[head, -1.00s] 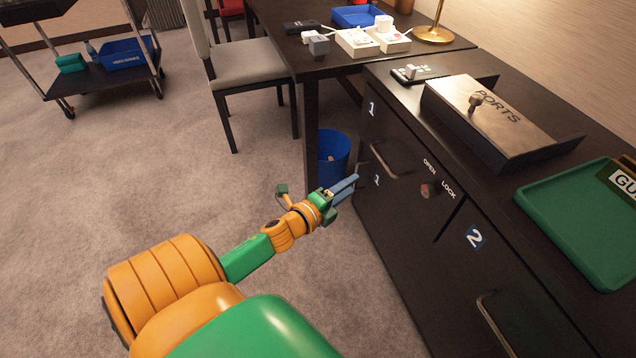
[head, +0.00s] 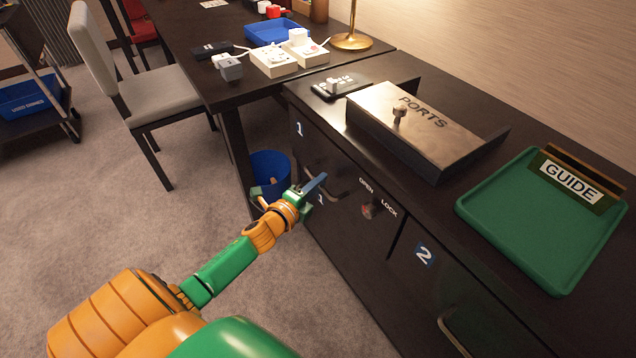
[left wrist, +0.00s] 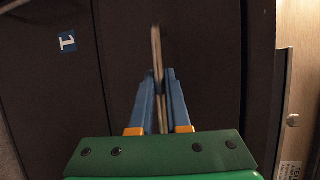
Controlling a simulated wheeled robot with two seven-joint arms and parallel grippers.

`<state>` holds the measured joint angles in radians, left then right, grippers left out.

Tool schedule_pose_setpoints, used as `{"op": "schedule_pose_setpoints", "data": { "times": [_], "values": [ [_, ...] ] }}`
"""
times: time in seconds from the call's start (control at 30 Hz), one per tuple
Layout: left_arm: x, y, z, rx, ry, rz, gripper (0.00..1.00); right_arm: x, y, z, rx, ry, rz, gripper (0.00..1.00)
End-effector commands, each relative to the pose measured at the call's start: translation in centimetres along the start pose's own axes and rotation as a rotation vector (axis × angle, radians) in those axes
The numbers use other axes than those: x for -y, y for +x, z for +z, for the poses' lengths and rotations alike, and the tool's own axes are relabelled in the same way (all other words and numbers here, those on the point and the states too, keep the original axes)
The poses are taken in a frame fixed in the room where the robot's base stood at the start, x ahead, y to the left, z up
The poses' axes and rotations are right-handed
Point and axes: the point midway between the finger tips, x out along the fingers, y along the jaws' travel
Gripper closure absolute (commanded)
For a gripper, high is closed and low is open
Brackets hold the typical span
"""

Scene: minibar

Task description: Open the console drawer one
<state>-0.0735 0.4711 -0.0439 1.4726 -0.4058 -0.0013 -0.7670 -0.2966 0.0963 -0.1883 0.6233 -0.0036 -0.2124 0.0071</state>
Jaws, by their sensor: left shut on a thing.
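The console's drawer one has a dark front (head: 306,148) with a white "1" label, and it looks flush with the console. Its metal handle (head: 340,193) is partly hidden by my left gripper (head: 313,190), which reaches it from the left. In the left wrist view, the blue fingers of my left gripper (left wrist: 160,88) are closed on the handle (left wrist: 156,48), a thin bar running between them. My right gripper is not in view.
A small lock knob (head: 371,209) sits between "OPEN" and "LOCK"; its setting is unclear. Door two (head: 412,275) is to the right. A blue bin (head: 270,168) stands close behind my gripper, by the desk leg. The carpet (head: 150,220) at left is open floor.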

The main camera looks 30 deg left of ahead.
Motion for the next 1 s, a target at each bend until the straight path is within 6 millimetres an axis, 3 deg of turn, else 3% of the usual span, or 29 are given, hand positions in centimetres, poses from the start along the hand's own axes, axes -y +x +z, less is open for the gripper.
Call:
{"op": "schedule_pose_setpoints", "data": {
  "times": [0.53, 1.0],
  "values": [
    [0.05, 0.01, 0.05, 0.001, 0.0, -0.001, 1.0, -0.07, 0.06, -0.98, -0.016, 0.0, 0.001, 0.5],
    [0.11, 0.03, 0.07, 0.002, 0.0, -0.002, 1.0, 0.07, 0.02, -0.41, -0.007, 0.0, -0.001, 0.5]
  ]
}}
